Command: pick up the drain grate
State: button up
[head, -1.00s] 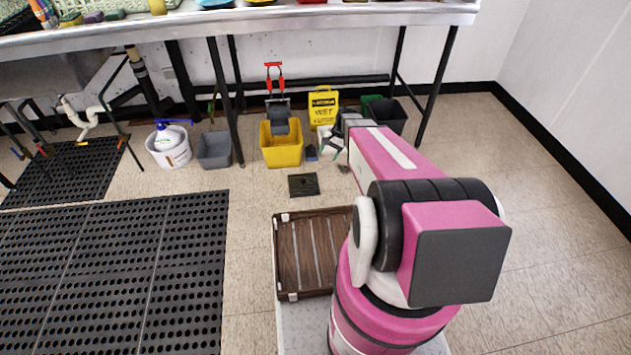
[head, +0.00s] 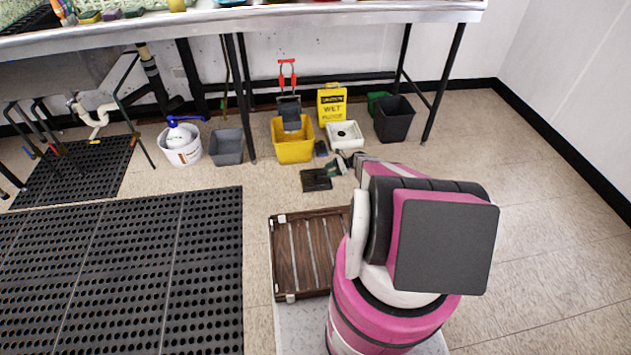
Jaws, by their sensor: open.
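The drain grate (head: 316,180) is a dark, flat square lying on the tiled floor in front of the yellow bucket. My gripper (head: 337,167) is low near the floor, just to the right of the grate's far right corner. Its jaws are open and nothing shows between them. The view is too small to tell whether a fingertip touches the grate. My pink arm hides part of the gripper's wrist.
Behind the grate stand a yellow mop bucket (head: 293,147), a white square basin (head: 345,134), a yellow wet-floor sign (head: 332,104) and a black bin (head: 394,119). Black mats (head: 120,270) lie left; floor on the right is clear.

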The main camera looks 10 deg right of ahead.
aim_at(317, 175)
jog(key=x, duration=0.8)
jog(key=shift+a, duration=0.4)
jog(key=shift+c, duration=0.2)
jog(key=c, duration=1)
grip_shut()
jog(key=shift+r, duration=0.1)
